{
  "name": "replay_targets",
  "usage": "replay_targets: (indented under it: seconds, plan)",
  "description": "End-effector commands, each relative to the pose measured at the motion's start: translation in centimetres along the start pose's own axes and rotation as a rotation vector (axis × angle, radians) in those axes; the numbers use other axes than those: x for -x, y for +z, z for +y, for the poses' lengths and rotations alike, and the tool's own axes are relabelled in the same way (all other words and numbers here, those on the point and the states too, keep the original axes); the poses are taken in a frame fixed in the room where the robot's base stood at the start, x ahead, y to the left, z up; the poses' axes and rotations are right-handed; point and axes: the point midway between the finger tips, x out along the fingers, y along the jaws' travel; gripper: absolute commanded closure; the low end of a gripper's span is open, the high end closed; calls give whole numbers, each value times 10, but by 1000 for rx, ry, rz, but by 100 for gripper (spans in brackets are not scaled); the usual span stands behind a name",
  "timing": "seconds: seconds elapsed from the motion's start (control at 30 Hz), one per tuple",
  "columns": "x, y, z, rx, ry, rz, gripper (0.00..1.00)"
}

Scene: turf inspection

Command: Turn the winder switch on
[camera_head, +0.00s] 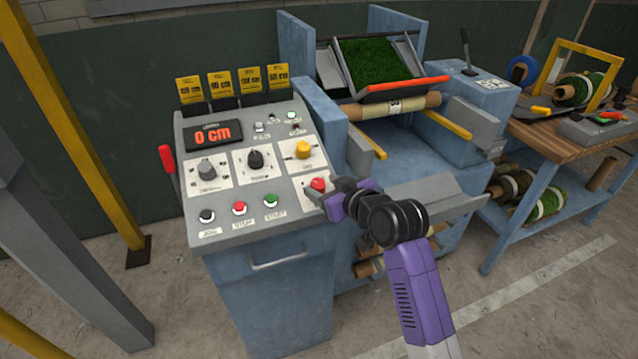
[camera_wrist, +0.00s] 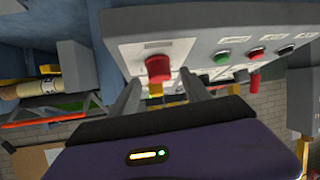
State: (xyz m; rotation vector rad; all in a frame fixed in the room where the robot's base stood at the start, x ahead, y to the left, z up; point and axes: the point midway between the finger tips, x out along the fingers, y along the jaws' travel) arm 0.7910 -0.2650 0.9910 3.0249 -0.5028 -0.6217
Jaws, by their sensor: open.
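The control panel (camera_head: 285,211) tops a blue cabinet. It carries a grey knob (camera_head: 206,168), a black knob (camera_head: 256,160) and a yellow knob (camera_head: 303,150). The labels are too small to read surely, so I cannot tell which control is the winder switch. A red knob (camera_head: 318,185) sits below the yellow one. My gripper (camera_head: 328,196) is open at the panel's right edge, beside this red knob. In the wrist view the red knob (camera_wrist: 158,68) appears between the spread fingers of my gripper (camera_wrist: 160,80); contact is not clear.
Black, red and green buttons (camera_head: 239,208) line the panel's front. A display (camera_head: 213,135) reads 0 cm. Yellow tags (camera_head: 221,86) stand along the back. The turf machine (camera_head: 370,65) stands right of the panel, with a roller (camera_head: 392,107) and grey tray (camera_head: 430,197). A workbench (camera_head: 560,140) stands farther right.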

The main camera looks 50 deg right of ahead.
Motion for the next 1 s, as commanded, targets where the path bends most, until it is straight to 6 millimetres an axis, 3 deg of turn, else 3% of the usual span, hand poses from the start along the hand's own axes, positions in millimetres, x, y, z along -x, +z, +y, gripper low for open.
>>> replay_targets:
  seconds: [0.2,0.53,0.83,1.0]
  plan:
    - [-22,0,0,0,1,0,45]
    - [-26,0,0,0,1,0,45]
    - [-26,0,0,0,1,0,100]
    - [-26,0,0,-3,4,0,100]
